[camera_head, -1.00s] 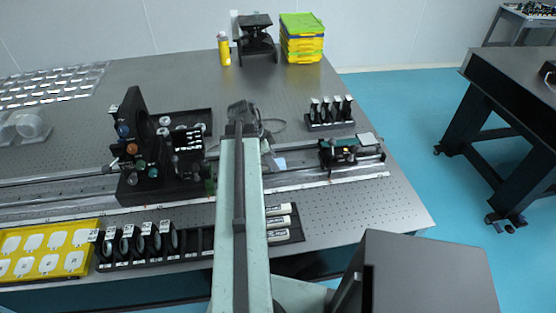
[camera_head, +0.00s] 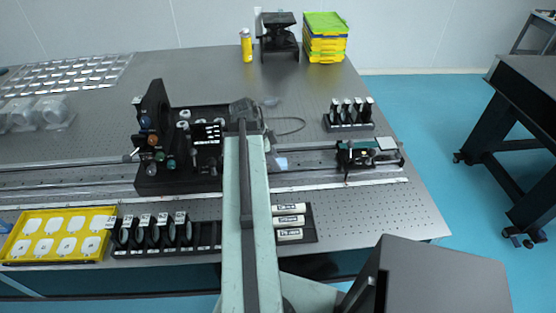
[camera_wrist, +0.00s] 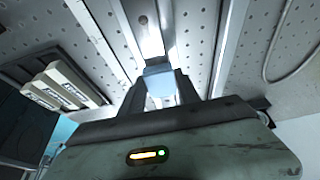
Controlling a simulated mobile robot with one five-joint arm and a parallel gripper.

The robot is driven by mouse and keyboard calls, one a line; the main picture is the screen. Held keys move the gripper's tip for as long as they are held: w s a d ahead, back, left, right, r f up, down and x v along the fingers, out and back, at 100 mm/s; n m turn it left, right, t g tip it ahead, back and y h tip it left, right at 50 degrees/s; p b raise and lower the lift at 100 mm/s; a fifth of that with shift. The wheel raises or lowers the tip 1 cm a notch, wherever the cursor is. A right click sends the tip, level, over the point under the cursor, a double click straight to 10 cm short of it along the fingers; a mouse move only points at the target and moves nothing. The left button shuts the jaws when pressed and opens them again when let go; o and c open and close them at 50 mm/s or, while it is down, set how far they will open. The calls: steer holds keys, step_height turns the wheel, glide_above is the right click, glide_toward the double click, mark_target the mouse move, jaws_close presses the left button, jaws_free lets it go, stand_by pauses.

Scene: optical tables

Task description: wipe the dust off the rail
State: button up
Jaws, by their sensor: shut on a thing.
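The long grey rail (camera_head: 310,184) runs left to right across the table. In the wrist view the rail (camera_wrist: 143,30) runs away from my gripper, with a bright reflection and one dark round spot. My gripper (camera_wrist: 160,88) is shut on a pale blue wipe (camera_wrist: 159,82), which appears to lie over the rail; contact is not clear. In the head view the wipe (camera_head: 281,163) shows just right of my arm, and my arm hides the jaws. I cannot make out dust for certain.
A black optical mount with knobs (camera_head: 155,140) stands on the rail at left. A small carriage (camera_head: 365,155) is near its right end. A cable loops behind (camera_head: 292,126).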

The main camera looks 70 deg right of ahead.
steer(key=shift+w+a, duration=0.4)
steer(key=shift+w, duration=0.55)
steer(key=shift+w+a, duration=0.45)
steer(key=shift+w, duration=0.45)
steer(key=shift+w+a, duration=0.4)
steer(key=shift+w, duration=0.55)
steer(key=shift+w+a+f, duration=0.1)
steer(key=shift+w+a, duration=0.25)
steer(key=shift+w, duration=0.4)
steer(key=shift+w+a+f, duration=0.1)
steer(key=shift+w+a, duration=0.25)
steer(key=shift+w, duration=0.4)
step_height(320, 180, up, 6)
steer(key=p, duration=0.5)
steer(key=shift+r+p, duration=0.1)
steer(key=shift+p, duration=0.3)
step_height(320, 180, up, 3)
steer(key=p, duration=0.3)
